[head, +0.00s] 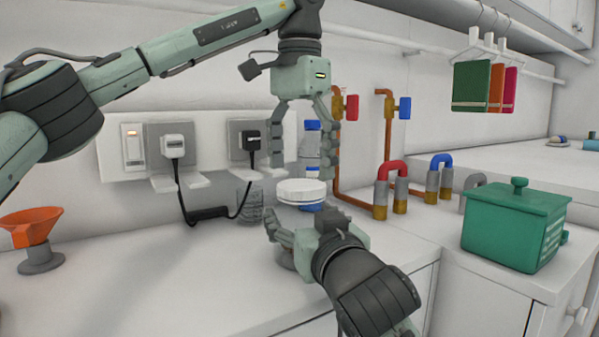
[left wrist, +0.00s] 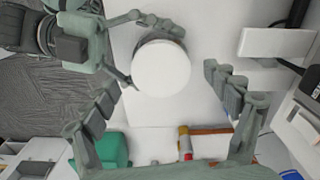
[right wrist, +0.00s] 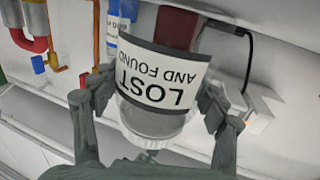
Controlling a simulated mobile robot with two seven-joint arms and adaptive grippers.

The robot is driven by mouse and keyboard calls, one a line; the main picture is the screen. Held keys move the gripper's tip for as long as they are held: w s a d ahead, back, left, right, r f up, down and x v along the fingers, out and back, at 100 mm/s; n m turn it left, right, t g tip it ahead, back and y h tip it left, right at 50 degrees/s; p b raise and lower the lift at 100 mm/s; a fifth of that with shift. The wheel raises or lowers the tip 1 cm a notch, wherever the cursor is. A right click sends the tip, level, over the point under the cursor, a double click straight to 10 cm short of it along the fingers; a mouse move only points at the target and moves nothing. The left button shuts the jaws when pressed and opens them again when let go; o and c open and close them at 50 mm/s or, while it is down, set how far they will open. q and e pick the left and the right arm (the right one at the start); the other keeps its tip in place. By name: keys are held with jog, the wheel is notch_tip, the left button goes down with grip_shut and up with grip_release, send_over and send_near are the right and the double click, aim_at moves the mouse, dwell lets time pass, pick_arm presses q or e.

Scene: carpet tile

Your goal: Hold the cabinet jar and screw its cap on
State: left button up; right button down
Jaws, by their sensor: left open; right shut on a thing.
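A round white cap (head: 301,190) sits level on top of the jar, above my right gripper (head: 297,232). The left wrist view shows it from above as a plain white disc (left wrist: 161,67). I cannot tell how tightly it is seated. The right wrist view shows the clear jar (right wrist: 155,118) upside down, with a "LOST AND FOUND" label, between the fingers of my right gripper, which is shut on it. In the head view the hand mostly hides the jar. My left gripper (head: 302,170) is open, fingers downward, above the cap and apart from it.
Plugs and sockets with a black cable (head: 205,215) are behind on the left. A blue-capped bottle (head: 311,150) stands behind the jar. Copper pipes with valves (head: 352,107) and a green lidded box (head: 513,225) are to the right. An orange funnel (head: 32,226) is far left. The front left counter is clear.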

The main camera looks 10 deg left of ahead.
pick_arm(q)
jog(key=shift+r, duration=1.45)
